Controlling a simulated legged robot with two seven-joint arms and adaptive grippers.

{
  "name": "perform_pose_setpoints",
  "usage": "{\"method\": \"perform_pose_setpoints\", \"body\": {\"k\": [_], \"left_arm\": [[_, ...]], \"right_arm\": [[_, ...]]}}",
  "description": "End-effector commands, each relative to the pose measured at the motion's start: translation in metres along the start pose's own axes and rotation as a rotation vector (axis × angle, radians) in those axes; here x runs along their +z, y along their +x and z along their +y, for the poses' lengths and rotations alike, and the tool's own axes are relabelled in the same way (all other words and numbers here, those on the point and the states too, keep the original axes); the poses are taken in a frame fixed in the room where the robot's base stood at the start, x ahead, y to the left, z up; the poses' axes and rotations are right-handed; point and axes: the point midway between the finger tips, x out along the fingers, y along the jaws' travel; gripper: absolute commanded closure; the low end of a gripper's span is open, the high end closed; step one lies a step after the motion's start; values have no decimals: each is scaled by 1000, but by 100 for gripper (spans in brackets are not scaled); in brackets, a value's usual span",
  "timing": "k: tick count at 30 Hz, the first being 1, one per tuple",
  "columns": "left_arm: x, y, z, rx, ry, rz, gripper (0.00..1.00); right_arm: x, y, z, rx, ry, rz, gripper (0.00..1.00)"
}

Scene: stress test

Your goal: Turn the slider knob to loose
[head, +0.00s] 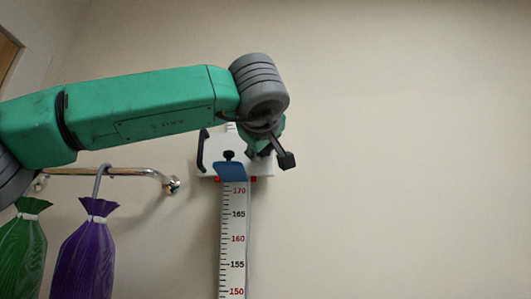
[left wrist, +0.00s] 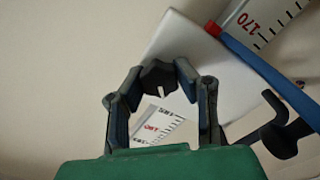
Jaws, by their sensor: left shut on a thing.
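A height ruler (head: 233,245) with a printed scale runs up the wall. A white slider plate (head: 210,155) sits near its top and also shows in the left wrist view (left wrist: 185,45). The slider knob (left wrist: 157,76) is dark and lobed, with a pale pointer mark. My left gripper (left wrist: 160,85) is shut on this knob, with one finger on each side of it. In the head view my left gripper (head: 264,148) is at the plate's right part and hides the knob. My right gripper is in neither view.
A blue piece (head: 229,171) with a small black knob (head: 229,155) is at the plate's lower edge. A black handle (head: 201,150) is on its left. A metal rail (head: 120,172) carries a purple bag (head: 85,255); a green bag (head: 22,240) hangs beside it. The right wall is bare.

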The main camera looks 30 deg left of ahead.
Motion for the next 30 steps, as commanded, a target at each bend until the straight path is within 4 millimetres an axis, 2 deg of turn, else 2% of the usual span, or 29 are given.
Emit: {"method": "perform_pose_setpoints", "body": {"k": [18, 30], "left_arm": [[2, 0, -4, -2, -563, 1, 100], [1, 0, -4, -1, -780, 2, 100]], "right_arm": [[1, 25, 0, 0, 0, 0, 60], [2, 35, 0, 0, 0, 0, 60]]}}
